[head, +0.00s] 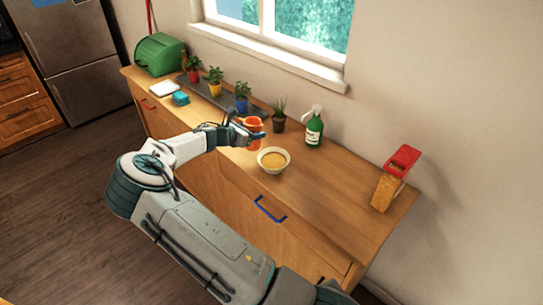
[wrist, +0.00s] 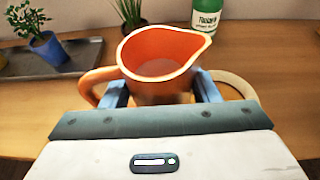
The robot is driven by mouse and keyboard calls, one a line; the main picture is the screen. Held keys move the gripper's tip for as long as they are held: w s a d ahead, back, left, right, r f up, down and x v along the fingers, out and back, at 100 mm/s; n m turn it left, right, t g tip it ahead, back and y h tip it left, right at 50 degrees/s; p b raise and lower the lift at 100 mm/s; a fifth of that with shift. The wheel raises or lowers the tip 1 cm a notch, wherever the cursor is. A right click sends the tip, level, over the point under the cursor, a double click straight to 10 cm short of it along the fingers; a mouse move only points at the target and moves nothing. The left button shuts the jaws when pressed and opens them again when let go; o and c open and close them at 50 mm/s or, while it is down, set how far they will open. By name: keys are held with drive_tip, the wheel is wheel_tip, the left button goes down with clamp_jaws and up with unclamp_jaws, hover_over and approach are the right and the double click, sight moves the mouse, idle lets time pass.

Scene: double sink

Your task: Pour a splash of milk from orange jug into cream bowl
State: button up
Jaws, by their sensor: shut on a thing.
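The orange jug (wrist: 165,52) is held between the two blue fingers of my gripper (wrist: 160,92) in the wrist view. It looks close to upright, with its spout to the right and its handle to the left. A pale surface shows inside it. In the head view the orange jug (head: 254,123) is at the end of my arm, with my gripper (head: 238,130) shut on it. The cream bowl (head: 273,166) stands on the counter just in front and to the right of the jug, with golden-brown contents. In the wrist view a pale rim (wrist: 238,84) shows partly behind my gripper, at the right.
A green spray bottle (head: 314,127) and a small dark potted plant (head: 279,116) stand behind the bowl. Potted plants on a dark tray (head: 222,98) are to the left. A red-topped container (head: 395,178) stands at the right. The counter between bowl and container is clear.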

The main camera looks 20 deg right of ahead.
sight(254, 144)
drive_tip(key=shift+s+r, duration=0.15)
drive_tip(key=shift+s, duration=0.05)
drive_tip(key=shift+s+d+b, duration=0.35)
drive_tip(key=shift+s+b, duration=0.05)
drive_tip(key=shift+b, duration=0.3)
drive_tip(key=shift+s+d+m+t+y+b, duration=0.35)
drive_tip(key=shift+s+m+b, duration=0.2)
drive_tip(key=shift+b, duration=0.2)
drive_tip(key=m+b, duration=0.1)
drive_tip(key=m+t+b, duration=0.1)
drive_tip(key=b, duration=0.1)
drive_tip(key=shift+w+a+y, duration=0.2)
drive_tip(key=shift+w+y, duration=0.15)
drive_tip(key=shift+f+m+t+b, duration=0.45)
drive_tip(key=shift+f+b, duration=1.1)
drive_tip(key=shift+b, duration=0.35)
drive_tip(key=shift+w+f, duration=0.1)
drive_tip(key=shift+f, duration=0.15)
drive_tip(key=shift+a+f+m+t+y+b, duration=0.1)
drive_tip(key=shift+f+m+t+y+b, duration=0.4)
drive_tip(key=shift+b, duration=1.2)
drive_tip(key=shift+m+t+y+b, duration=0.35)
drive_tip(key=shift+m+b, duration=0.35)
drive_tip(key=shift+b, duration=0.75)
